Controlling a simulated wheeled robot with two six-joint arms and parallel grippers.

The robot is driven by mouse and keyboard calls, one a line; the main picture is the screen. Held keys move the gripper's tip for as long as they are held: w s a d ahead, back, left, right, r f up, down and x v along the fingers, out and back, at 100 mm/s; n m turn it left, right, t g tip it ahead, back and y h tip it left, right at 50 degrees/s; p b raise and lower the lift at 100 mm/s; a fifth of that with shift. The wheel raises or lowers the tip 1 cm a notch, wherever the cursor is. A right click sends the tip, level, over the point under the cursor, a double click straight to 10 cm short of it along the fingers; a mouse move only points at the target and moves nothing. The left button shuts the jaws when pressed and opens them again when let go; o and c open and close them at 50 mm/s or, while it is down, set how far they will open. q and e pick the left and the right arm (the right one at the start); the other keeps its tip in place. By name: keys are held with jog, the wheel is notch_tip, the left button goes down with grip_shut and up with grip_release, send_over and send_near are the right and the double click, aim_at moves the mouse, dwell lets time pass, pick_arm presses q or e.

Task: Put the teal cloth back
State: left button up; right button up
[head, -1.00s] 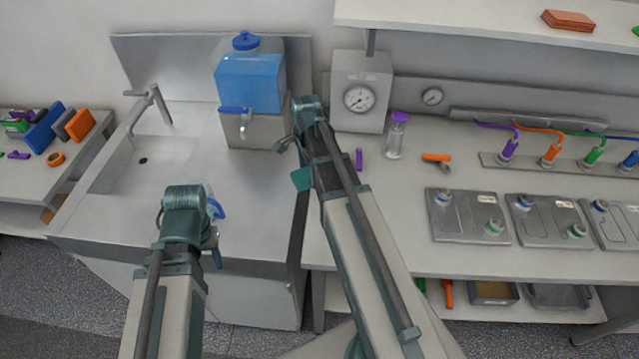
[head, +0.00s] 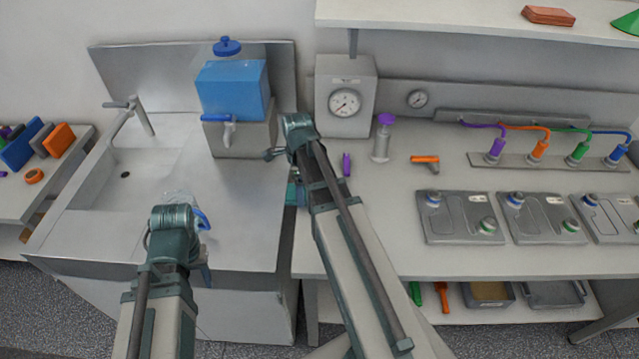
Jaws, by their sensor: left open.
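A small teal patch (head: 291,193) shows beside my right forearm, near the gap between the sink unit and the bench. It may be the teal cloth, but most of it is hidden and I cannot tell whether it is held. My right gripper (head: 275,154) is mostly hidden behind its own wrist, left of the gauge box. My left gripper (head: 204,258) is open, pointing down over the front of the sink unit, partly covered by its wrist. A clear vessel with a blue handle (head: 203,219) stands just behind the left wrist.
A blue water tank (head: 233,88) with a tap stands on the sink unit (head: 100,228). A shelf (head: 440,15) overhangs the bench.

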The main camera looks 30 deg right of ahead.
jog(key=w+d, duration=0.1)
jog(key=d, duration=0.1)
jog(key=w+d, duration=0.1)
jog(key=d, duration=0.1)
jog(key=w+d, duration=0.1)
jog(key=d, duration=0.1)
jog(key=shift+d+f, duration=0.35)
jog(key=shift+d, duration=0.05)
jog(key=f+b, duration=0.2)
jog(key=b, duration=0.1)
jog(key=f+b, duration=0.1)
jog(key=f, duration=0.1)
jog(key=shift+w+d, duration=0.25)
jog(key=shift+d, duration=0.15)
jog(key=shift+r, duration=0.15)
jog(key=o, duration=0.9)
